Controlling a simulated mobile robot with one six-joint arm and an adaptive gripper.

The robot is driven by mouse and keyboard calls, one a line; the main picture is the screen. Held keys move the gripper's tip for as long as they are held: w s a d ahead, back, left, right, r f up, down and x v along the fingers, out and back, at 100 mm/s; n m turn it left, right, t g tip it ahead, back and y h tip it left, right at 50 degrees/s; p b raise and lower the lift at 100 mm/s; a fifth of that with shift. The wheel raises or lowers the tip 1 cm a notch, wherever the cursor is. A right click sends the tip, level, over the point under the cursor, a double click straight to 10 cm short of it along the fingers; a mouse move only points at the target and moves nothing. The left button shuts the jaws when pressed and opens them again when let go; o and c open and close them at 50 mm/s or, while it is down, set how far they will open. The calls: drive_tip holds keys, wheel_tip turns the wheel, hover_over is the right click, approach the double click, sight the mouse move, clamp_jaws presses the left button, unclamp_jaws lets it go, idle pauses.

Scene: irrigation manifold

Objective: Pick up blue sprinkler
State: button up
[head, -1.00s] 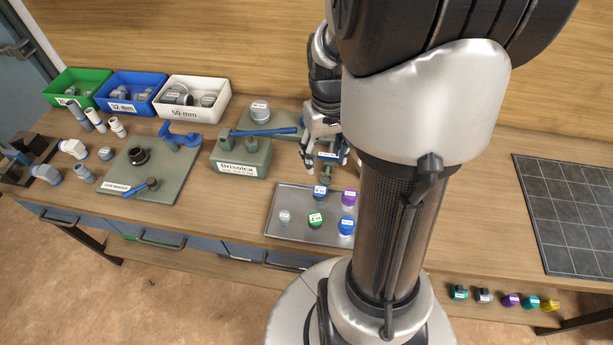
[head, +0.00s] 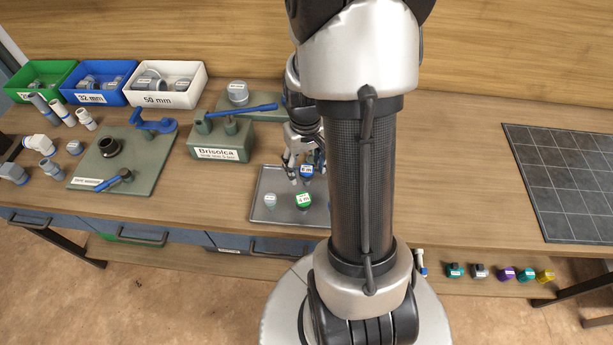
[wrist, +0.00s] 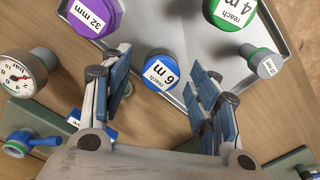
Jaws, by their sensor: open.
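A blue sprinkler (head: 306,172) with a white label stands at the back of the grey metal tray (head: 262,213). In the wrist view the blue sprinkler (wrist: 163,68) reads "6 m reach" and lies between the fingers, with gaps on both sides. My gripper (head: 304,160) is open and right above it. Its blue-padded fingers also show in the wrist view (wrist: 157,78). A green sprinkler (head: 304,200) marked 4 m stands in front of it. A purple-capped part (wrist: 97,14) marked 32 mm is close by in the wrist view. My arm hides the tray's right side.
A small grey fitting (head: 270,201) stands on the tray's left. A green Brisolca block (head: 222,140) with a blue lever is left of the tray. A pressure gauge (wrist: 22,74) is near the left finger. A dark gridded mat (head: 570,180) lies at the right.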

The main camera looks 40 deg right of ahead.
drive_tip(key=shift+f, duration=0.65)
drive_tip(key=shift+s, duration=0.1)
drive_tip(key=shift+r, duration=0.1)
drive_tip(key=shift+c, duration=0.2)
drive_tip(key=c, duration=1.1)
